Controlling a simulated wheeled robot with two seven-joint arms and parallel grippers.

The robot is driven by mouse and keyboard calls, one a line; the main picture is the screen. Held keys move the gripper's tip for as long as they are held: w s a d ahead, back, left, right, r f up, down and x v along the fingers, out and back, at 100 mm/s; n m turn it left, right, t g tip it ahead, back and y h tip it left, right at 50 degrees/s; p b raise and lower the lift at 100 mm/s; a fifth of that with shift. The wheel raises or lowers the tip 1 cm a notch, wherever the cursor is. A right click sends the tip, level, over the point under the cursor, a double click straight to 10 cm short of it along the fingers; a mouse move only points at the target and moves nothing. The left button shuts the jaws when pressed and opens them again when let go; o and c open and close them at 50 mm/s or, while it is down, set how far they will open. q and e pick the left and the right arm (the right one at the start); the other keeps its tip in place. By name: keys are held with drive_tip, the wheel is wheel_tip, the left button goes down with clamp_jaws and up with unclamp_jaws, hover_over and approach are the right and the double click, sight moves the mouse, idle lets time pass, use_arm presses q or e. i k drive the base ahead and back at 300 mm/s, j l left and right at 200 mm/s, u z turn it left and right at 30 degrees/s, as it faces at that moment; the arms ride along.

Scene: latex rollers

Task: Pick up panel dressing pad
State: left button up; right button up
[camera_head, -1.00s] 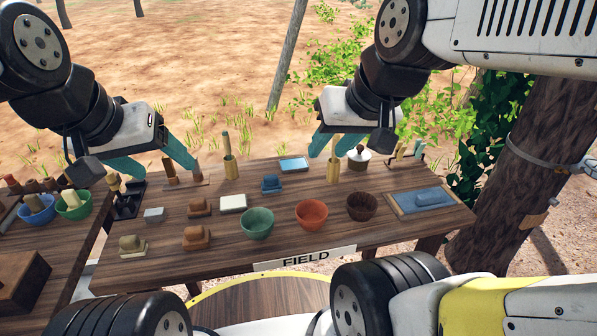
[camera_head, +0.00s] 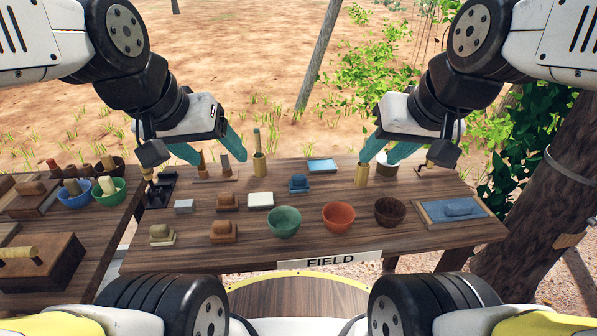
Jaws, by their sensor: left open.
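A blue pad (camera_head: 458,209) lies flat on a blue, wood-edged panel (camera_head: 428,217) at the right end of the table; it looks like the panel dressing pad, though I cannot be sure. A smaller blue block (camera_head: 299,183) sits near the table's middle. My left gripper (camera_head: 214,158) is open and empty above the back left of the table, far from the blue pad. My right gripper (camera_head: 385,157) is above the back right, behind and left of the panel. Its fingers look apart, with nothing visibly held.
Green (camera_head: 284,222), orange (camera_head: 338,217) and brown (camera_head: 390,211) bowls stand along the front. Upright wooden tools (camera_head: 259,160) stand at the back. Brown blocks (camera_head: 223,231) and a white block (camera_head: 261,200) lie left of centre. A side table (camera_head: 111,223) is at left, a tree trunk (camera_head: 550,165) at right.

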sight(300, 184)
drive_tip(key=i+l+u, duration=0.15)
drive_tip(key=u, duration=0.25)
drive_tip(key=i+l+u, duration=0.15)
drive_tip(key=l+u, duration=0.2)
drive_tip(key=j, duration=0.1)
